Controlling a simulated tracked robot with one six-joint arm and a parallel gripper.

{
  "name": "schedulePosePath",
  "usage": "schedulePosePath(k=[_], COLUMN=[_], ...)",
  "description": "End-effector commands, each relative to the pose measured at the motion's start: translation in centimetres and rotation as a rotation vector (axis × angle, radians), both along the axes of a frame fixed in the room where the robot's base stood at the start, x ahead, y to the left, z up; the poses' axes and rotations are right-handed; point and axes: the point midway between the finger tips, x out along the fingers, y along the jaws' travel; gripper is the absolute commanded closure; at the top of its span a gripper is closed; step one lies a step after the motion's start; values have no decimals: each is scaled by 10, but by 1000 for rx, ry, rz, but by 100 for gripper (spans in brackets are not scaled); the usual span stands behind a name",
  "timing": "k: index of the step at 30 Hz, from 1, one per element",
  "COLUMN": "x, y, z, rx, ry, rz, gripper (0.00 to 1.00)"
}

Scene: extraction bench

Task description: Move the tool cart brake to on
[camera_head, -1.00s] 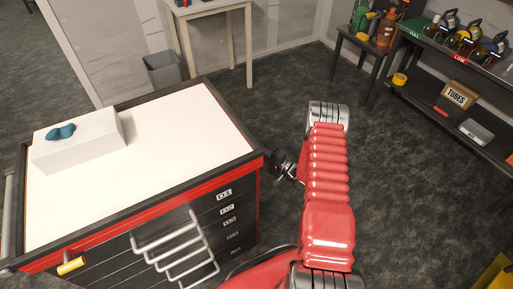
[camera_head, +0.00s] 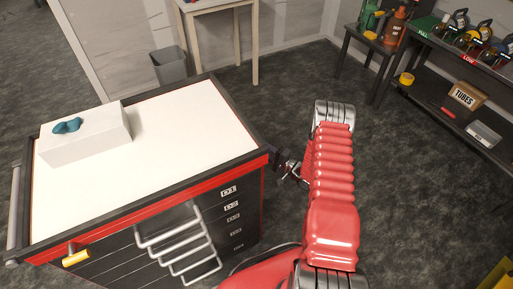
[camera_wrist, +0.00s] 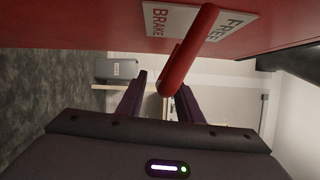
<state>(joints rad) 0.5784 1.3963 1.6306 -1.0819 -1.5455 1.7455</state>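The tool cart (camera_head: 246,133) has a white top, red trim and black labelled drawers. In the wrist view a red brake lever (camera_wrist: 190,48) stands out from the cart's red face. It crosses a white plate (camera_wrist: 232,28) marked BRAKE and FREE; I cannot tell which word it is set to. My gripper (camera_wrist: 158,90) is open, one dark finger on each side of the lever's rounded end; contact is not clear.
A white box (camera_head: 90,146) with a teal item (camera_head: 67,125) sits on the cart. A yellow handle (camera_head: 77,258) is at its front left. A grey bin (camera_head: 170,67) and a table (camera_head: 257,45) stand behind. Shelving (camera_head: 430,105) is at right, with open floor between.

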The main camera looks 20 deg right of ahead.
Motion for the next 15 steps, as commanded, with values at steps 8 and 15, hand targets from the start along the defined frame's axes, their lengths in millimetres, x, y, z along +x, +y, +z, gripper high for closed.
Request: schedulePosePath(k=[8, 15], x=[-2, -23], y=[-1, -14], z=[0, -1], rx=[0, 2], ry=[-1, 1], rz=[1, -2], gripper=[68, 68])
